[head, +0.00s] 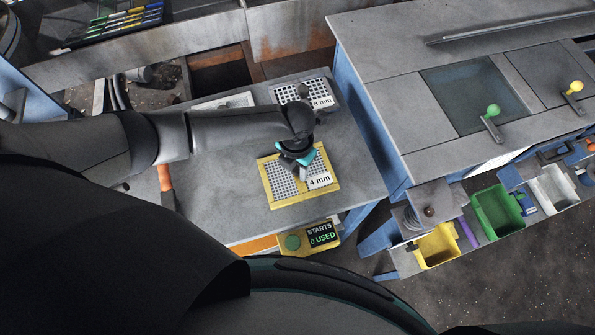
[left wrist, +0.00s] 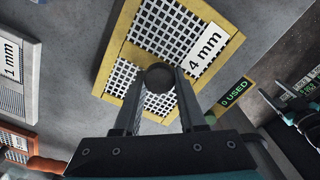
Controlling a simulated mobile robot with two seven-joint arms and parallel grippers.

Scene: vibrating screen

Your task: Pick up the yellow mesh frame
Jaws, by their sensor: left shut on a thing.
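The yellow mesh frame (head: 270,187), labelled 4 mm, lies on the grey bench top under my left gripper (head: 302,172). It also fills the upper middle of the left wrist view (left wrist: 122,62), with a dark round knob (left wrist: 159,77) standing on it. My left gripper (left wrist: 158,88) is shut on this knob from above. The frame appears flat; I cannot tell if it has any gap to the bench. A black and teal gripper, apparently my right one (left wrist: 302,108), shows partly at the right edge of the left wrist view; its jaws are unclear.
A grey 8 mm mesh frame (head: 290,94) lies behind on the bench (head: 225,215). A 1 mm frame (left wrist: 14,62) lies left in the wrist view. A counter box (head: 308,238) reads STARTS 0 USED. An orange-handled tool (head: 165,178) lies left. The blue-sided machine (head: 385,45) stands right.

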